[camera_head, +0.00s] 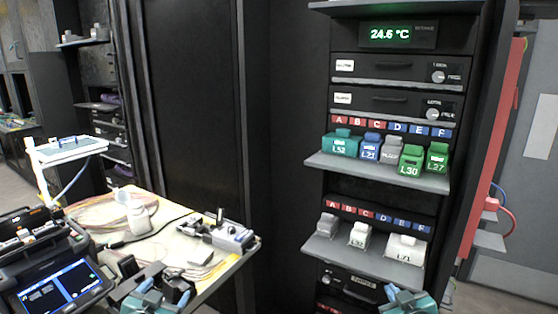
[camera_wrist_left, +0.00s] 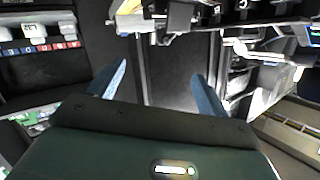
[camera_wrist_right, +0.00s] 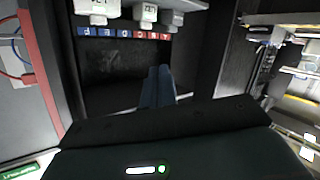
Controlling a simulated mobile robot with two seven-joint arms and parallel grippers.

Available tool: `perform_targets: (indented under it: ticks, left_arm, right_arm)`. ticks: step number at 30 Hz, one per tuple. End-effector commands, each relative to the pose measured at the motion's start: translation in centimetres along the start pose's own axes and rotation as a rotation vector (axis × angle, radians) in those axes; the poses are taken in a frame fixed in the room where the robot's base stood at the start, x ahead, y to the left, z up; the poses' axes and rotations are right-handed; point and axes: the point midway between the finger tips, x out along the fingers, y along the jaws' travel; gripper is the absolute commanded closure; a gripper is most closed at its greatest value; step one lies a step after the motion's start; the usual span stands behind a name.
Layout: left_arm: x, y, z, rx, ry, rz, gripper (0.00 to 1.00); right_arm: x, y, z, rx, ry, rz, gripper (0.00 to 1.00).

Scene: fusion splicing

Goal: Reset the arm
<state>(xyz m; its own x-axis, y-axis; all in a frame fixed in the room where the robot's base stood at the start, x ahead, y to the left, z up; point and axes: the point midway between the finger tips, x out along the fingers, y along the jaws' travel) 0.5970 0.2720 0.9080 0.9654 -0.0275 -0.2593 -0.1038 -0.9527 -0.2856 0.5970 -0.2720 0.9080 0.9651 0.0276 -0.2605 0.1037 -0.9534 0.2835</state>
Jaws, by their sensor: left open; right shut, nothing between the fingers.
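My left gripper (camera_head: 158,294) is at the bottom of the head view, in front of the work table's near edge. Its two blue fingers stand apart with nothing between them in the left wrist view (camera_wrist_left: 160,85). My right gripper (camera_head: 405,294) is at the bottom right of the head view, in front of the dark rack and below the lower grey shelf. Its fingers are together and empty in the right wrist view (camera_wrist_right: 158,85). Neither gripper visibly touches anything.
The work table (camera_head: 207,284) holds a splicer with a lit screen (camera_head: 58,285), a white bottle (camera_head: 137,215) and a grey device (camera_head: 232,238). The rack's upper shelf (camera_head: 380,175) holds several coloured modules; the lower shelf (camera_head: 365,262) holds white and grey ones.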

Motion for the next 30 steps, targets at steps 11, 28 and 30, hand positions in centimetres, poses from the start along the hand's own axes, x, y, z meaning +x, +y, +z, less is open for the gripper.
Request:
perform_targets:
  ticks: [11,28,30]
  left_arm:
    - [-18.0,15.3,12.4,-0.148,-0.221,0.241,0.22]
    - [-25.0,18.7,13.8,-0.224,-0.3,0.296,0.22]
    - [-25.0,18.7,13.8,-0.224,-0.3,0.296,0.22]
  right_arm:
    - [-17.9,-15.3,12.4,0.146,-0.221,-0.241,1.0]
    - [-25.0,-18.7,13.8,0.222,-0.299,-0.296,1.0]
    - [-25.0,-18.6,13.8,0.222,-0.299,-0.295,1.0]
